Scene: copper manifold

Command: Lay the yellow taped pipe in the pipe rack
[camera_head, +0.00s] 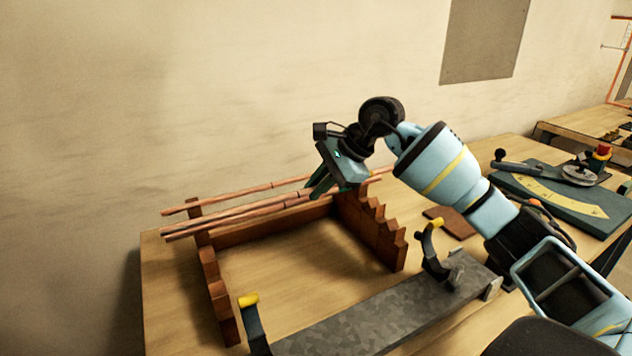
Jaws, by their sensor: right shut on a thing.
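The wooden pipe rack (275,226) stands on the bench, with notched side walls at left and right. Several thin copper pipes lie along its back, crossing both side walls. My right gripper (325,189) is above the rack's back right, fingers pointing down, shut on a copper pipe (245,216). The gripper hides part of the pipes, so I cannot tell whether the held pipe rests in a notch. My left gripper is out of view.
A grey metal plate (375,310) with two dark, yellow-tipped hooks (430,238) lies in front of the rack. A green mat (560,190) with a yellow curved scale and a tool is at the right. The wall is close behind the rack.

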